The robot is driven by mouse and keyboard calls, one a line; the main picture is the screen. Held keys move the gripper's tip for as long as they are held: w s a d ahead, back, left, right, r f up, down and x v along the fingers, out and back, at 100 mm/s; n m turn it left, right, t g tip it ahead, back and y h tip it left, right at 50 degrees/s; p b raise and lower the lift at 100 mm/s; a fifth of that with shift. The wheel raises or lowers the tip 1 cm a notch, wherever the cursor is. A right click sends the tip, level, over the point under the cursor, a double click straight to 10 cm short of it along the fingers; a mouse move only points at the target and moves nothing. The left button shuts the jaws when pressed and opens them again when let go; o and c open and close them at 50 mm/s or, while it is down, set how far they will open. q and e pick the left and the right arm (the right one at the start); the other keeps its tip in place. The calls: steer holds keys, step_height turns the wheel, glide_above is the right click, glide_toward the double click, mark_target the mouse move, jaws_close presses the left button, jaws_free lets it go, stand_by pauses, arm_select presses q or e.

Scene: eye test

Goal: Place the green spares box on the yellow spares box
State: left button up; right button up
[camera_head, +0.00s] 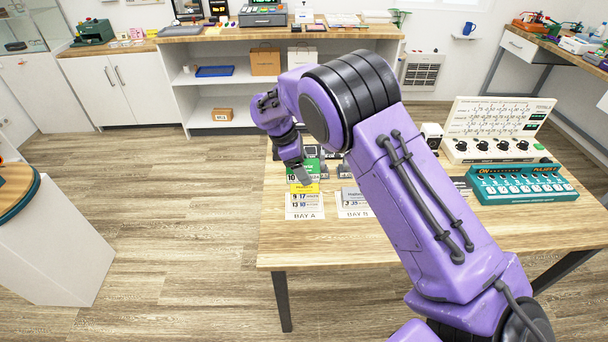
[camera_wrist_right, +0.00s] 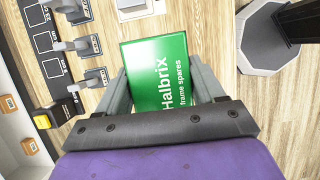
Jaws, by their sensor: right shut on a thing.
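The green spares box (camera_head: 313,166) is between the fingers of my right gripper (camera_head: 304,172), which is shut on it. In the right wrist view the green box (camera_wrist_right: 158,84) shows its lettered top, with a finger of my right gripper (camera_wrist_right: 157,76) on either side. The yellow spares box (camera_head: 312,188) shows as a thin strip directly below the green box, at the BAY A card (camera_head: 305,213). Most of it is hidden, and I cannot tell whether the two boxes touch. The yellow box cannot be made out in the wrist view. My left gripper is not in view.
A grey box (camera_head: 351,197) stands by the BAY B card (camera_head: 354,213), right of the yellow box. A teal device (camera_head: 522,184) and a cream panel with knobs (camera_head: 497,130) stand at the table's right. The wooden table (camera_head: 325,244) is clear at the front. My arm hides its middle.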

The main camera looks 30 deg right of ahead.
steer(key=w+d+f, duration=0.2)
steer(key=f, duration=0.1)
steer(key=w+d+f+p, duration=0.1)
steer(key=f, duration=0.1)
steer(key=shift+w+f, duration=0.25)
steer(key=shift+w, duration=0.05)
step_height(320, 180, down, 3)
steer(key=shift+w+r+p, duration=0.15)
steer(key=shift+p, duration=0.2)
steer(key=shift+f, duration=0.4)
steer(key=shift+f, duration=0.15)
steer(key=o, duration=1.1)
